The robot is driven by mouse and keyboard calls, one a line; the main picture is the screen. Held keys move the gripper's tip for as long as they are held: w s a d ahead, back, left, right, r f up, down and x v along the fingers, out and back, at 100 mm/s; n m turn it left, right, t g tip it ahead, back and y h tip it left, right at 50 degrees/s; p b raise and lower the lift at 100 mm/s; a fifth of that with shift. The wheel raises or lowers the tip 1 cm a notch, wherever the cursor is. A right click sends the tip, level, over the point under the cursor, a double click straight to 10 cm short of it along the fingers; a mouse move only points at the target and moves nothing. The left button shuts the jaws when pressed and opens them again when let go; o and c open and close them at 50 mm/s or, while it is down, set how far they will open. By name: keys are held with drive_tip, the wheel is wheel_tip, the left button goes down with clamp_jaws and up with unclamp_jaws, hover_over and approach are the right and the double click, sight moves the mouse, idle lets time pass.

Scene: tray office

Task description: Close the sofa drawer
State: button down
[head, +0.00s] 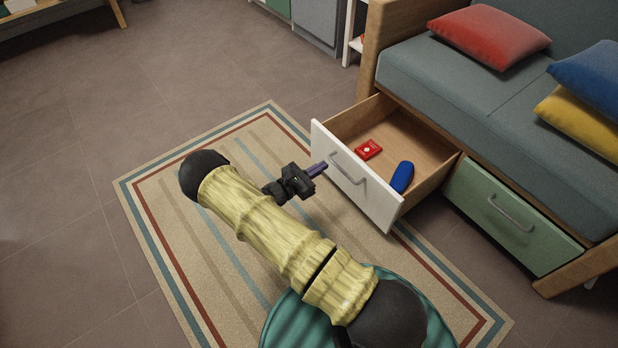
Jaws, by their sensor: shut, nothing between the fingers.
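The sofa drawer (357,176) stands pulled out from under the left part of the sofa (462,104). It has a white front with a grey bar handle (347,169) and a wooden inside. A red box (368,149) and a blue oblong thing (402,177) lie in it. My gripper (318,169) is shut and empty, just in front of the drawer front, left of the handle. I cannot tell whether its tips touch the front.
A second drawer with a green front (512,216) sits shut at right under the sofa. Red (490,37), blue and yellow cushions lie on the seat. A striped rug (190,215) covers the floor before the drawer. Bare floor (60,220) is free at left.

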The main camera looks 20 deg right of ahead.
sight(344, 152)
drive_tip(key=b+x, duration=0.1)
drive_tip(key=x, duration=0.1)
drive_tip(key=b+x, duration=0.2)
drive_tip(key=x, duration=0.1)
drive_tip(key=shift+d+f, duration=0.2)
drive_tip(key=shift+d, duration=0.05)
drive_tip(key=shift+b+x, duration=0.6)
drive_tip(key=shift+x, duration=0.35)
drive_tip(key=shift+r, duration=0.2)
drive_tip(key=shift+w, duration=0.15)
